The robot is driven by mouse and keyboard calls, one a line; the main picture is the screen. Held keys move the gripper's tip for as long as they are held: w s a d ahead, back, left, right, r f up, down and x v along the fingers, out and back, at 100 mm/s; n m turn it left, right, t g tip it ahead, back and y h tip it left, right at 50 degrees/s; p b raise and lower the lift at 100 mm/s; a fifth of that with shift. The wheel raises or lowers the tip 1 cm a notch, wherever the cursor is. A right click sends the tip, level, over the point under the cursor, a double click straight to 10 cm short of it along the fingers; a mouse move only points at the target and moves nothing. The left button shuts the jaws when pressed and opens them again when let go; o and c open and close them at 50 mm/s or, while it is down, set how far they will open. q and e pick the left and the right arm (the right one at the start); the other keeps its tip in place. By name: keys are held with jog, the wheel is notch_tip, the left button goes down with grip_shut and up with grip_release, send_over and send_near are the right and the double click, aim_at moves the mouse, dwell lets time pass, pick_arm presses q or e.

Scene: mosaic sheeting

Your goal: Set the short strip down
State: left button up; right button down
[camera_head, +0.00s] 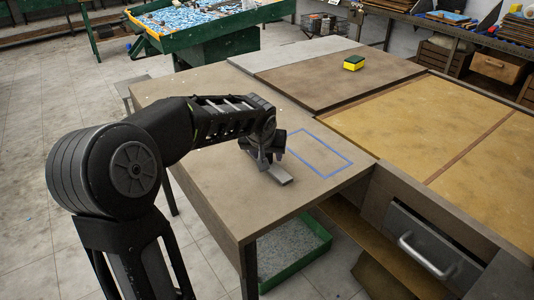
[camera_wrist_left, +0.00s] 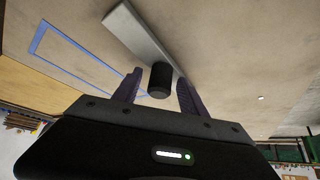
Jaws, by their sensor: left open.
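The short strip (camera_head: 280,175) is a flat light-grey bar lying on the brown table near its front edge. In the left wrist view the strip (camera_wrist_left: 132,28) carries a black round knob (camera_wrist_left: 160,80). My left gripper (camera_head: 268,161) is over the strip's far end. In the wrist view its open fingers (camera_wrist_left: 159,78) stand on either side of the knob, with visible gaps. A blue rectangular outline (camera_head: 339,165) is marked on the table to the right of the strip; the strip lies outside it. My right gripper is not in view.
A yellow and green sponge (camera_head: 354,63) lies on the back board. Wooden panels (camera_head: 430,110) adjoin the table on the right, above a drawer with a metal handle (camera_head: 425,257). A green tray (camera_head: 295,255) is below the table. The table left of my arm is clear.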

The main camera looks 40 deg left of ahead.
pick_arm(q)
jog(key=shift+r+p, duration=0.25)
jog(key=shift+p, duration=0.05)
jog(key=shift+s+d+r, duration=0.1)
jog(key=shift+s+r, duration=0.05)
jog(key=shift+r, duration=0.1)
jog(key=v, duration=1.1)
jog(key=shift+s, duration=0.1)
dwell(1.2)
